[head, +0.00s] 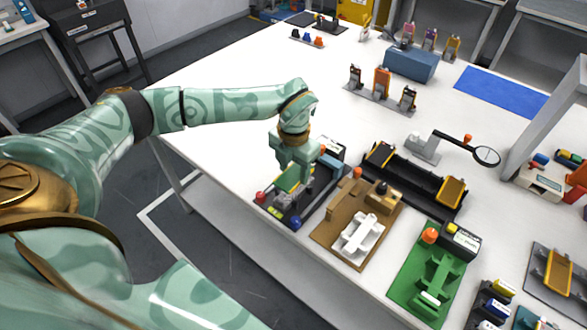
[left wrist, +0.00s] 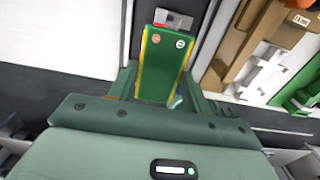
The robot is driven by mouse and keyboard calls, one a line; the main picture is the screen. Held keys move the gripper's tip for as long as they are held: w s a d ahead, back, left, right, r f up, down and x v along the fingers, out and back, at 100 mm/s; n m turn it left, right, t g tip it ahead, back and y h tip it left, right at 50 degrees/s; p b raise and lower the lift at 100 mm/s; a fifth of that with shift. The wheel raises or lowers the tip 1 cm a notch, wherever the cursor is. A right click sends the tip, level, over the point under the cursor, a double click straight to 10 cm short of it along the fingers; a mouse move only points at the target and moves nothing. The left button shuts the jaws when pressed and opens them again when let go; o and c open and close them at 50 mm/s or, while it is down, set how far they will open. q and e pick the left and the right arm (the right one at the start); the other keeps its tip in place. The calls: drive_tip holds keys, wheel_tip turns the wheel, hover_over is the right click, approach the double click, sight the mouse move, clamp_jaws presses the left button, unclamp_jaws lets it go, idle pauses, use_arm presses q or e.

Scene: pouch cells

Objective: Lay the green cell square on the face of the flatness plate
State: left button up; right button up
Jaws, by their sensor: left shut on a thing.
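The green cell (left wrist: 163,65) has yellow side edges and a grey-and-red tab end. It sits between the fingers of my left gripper (left wrist: 158,88), which is shut on it. In the head view the cell (head: 288,180) shows as a green patch under my left gripper (head: 297,176). Both are over a dark fixture (head: 279,211) near the table's front edge, which looks like the flatness plate. The gripper hides much of its face. I cannot tell whether the cell touches it. My right gripper is not in view.
A red knob (head: 260,197) and a blue knob (head: 295,222) stand on the dark fixture's near side. A brown board (head: 336,243) with a white holder lies close on its right. A black tray (head: 415,184) and a green board (head: 404,283) are further right. Free white table (head: 240,88) lies behind.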

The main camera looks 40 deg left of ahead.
sight(294, 175)
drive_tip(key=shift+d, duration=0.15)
use_arm(q)
drive_tip(key=shift+r+p, duration=0.15)
drive_tip(key=shift+p, duration=0.25)
drive_tip(key=shift+s+f+b, duration=0.1)
drive_tip(key=shift+f+b, duration=0.4)
drive_tip(key=shift+f, duration=0.35)
drive_tip(key=shift+f+b, duration=0.6)
drive_tip(key=shift+f, duration=1.05)
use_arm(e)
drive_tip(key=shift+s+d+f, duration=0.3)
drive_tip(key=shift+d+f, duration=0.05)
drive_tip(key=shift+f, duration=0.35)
use_arm(q)
drive_tip(key=o, duration=1)
drive_tip(key=shift+r, duration=0.1)
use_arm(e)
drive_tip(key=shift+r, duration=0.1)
